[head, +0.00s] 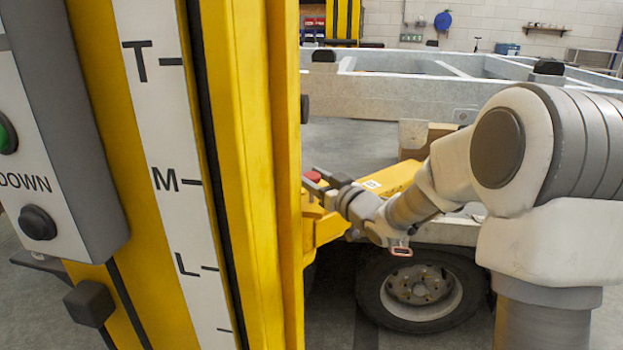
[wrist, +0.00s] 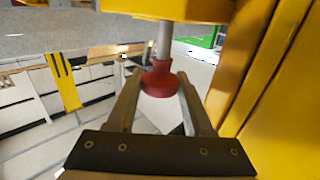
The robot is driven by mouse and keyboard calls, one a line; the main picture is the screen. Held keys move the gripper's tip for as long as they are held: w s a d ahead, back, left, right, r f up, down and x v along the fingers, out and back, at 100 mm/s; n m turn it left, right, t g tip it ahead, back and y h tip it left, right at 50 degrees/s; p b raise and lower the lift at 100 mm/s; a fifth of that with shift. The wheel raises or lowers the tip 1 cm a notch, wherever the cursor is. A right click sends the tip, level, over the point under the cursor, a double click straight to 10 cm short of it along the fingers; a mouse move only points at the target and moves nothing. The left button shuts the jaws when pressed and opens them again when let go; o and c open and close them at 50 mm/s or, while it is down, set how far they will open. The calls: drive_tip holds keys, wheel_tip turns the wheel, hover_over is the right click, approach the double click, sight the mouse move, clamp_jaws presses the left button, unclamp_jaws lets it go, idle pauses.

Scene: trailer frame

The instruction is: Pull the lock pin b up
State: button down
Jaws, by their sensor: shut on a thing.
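The lock pin b shows in the wrist view as a dark red knob (wrist: 160,80) on a grey metal shaft that runs into a yellow bracket (wrist: 170,9). My gripper (wrist: 158,88) has one finger on each side of the knob and is shut on it. In the head view my gripper (head: 319,182) is beside the yellow column, and a bit of the red knob (head: 312,176) shows between its fingers and the column. Part of the knob is hidden there by the fingers and the column.
A yellow column (head: 235,150) with a letter scale stands close on the left, with a grey control box (head: 60,140) on it. A grey trailer frame (head: 390,95) lies behind. A wheel (head: 420,290) is below my arm. Yellow posts (wrist: 270,100) stand right of my gripper in the wrist view.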

drive_tip(key=shift+r, duration=0.25)
drive_tip(key=shift+c, duration=1.4)
unclamp_jaws()
drive_tip(key=shift+s+d, duration=0.1)
drive_tip(key=p+v, duration=0.2)
drive_tip(key=v, duration=1.5)
drive_tip(key=shift+s+f, duration=0.1)
